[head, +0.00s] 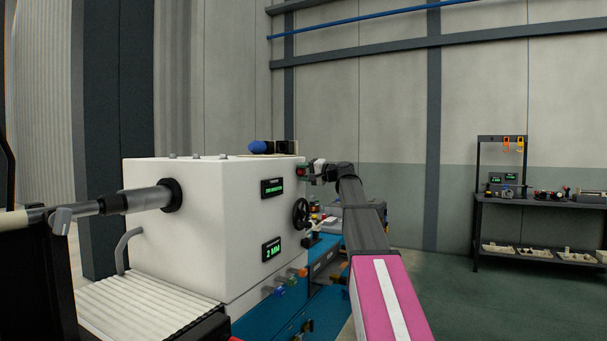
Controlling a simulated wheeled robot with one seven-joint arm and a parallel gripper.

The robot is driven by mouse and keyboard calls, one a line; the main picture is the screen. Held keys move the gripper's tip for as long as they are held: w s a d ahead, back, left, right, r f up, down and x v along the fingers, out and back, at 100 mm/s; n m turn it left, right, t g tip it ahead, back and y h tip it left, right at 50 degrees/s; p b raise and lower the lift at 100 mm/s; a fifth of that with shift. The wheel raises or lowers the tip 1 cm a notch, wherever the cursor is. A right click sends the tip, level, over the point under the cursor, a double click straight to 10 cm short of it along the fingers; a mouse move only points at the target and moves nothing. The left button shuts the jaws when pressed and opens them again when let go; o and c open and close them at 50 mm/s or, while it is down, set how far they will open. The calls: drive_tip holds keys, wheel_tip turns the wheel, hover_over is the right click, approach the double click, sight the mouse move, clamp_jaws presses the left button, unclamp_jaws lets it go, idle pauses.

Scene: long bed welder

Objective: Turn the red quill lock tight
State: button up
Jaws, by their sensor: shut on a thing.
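The white machine head (215,215) stands left of centre in the head view. My gripper (308,172) is at the upper right end of the head, at the far end of my arm, with its fingers pointing left. It is shut on a small part there, which I take to be the red quill lock (301,170). Only a little dark red shows at the fingertips. The fingers hide most of the lock, and its turn angle cannot be told.
A black handwheel (301,213) is just below my gripper, with small coloured parts beside it. Two green-lit displays (272,188) are on the head's front. A grey spindle (140,200) sticks out left. A dark workbench (540,200) stands far right; the floor before it is clear.

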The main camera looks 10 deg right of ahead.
drive_tip(key=shift+r+m, duration=0.1)
drive_tip(key=shift+m, duration=1)
drive_tip(key=o, duration=0.9)
drive_tip(key=shift+o, duration=0.2)
drive_tip(key=v, duration=1.1)
